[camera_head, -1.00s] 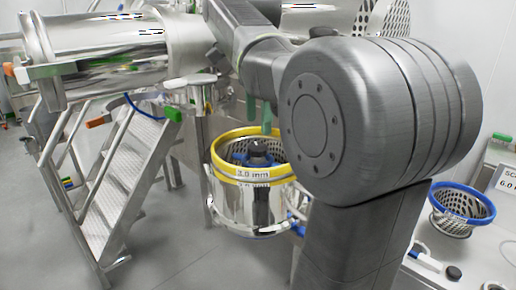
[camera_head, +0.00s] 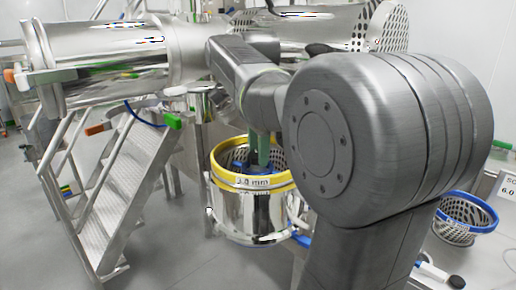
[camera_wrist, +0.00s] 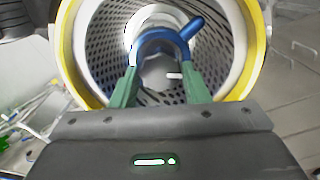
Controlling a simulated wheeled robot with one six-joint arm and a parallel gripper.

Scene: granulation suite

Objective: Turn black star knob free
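A steel mill housing (camera_head: 240,212) with a yellow ring (camera_head: 284,180) and a 3.0 mm label stands below my arm. Inside it is a perforated screen (camera_wrist: 100,45) with a blue armed fitting (camera_wrist: 178,45) at its centre. My gripper (camera_head: 258,160) reaches down into the ring from above. In the wrist view its two green fingers (camera_wrist: 159,75) stand well apart, one on each side of the fitting's middle. The black star knob cannot be made out now; the fingers cover its place in the head view. I cannot tell whether the fingers touch anything.
Steel steps (camera_head: 135,190) stand at the left beneath a large steel cylinder (camera_head: 105,60). A blue-rimmed perforated screen (camera_head: 462,218) stands on a surface at the right, near small loose items. Grey floor is clear at the lower left.

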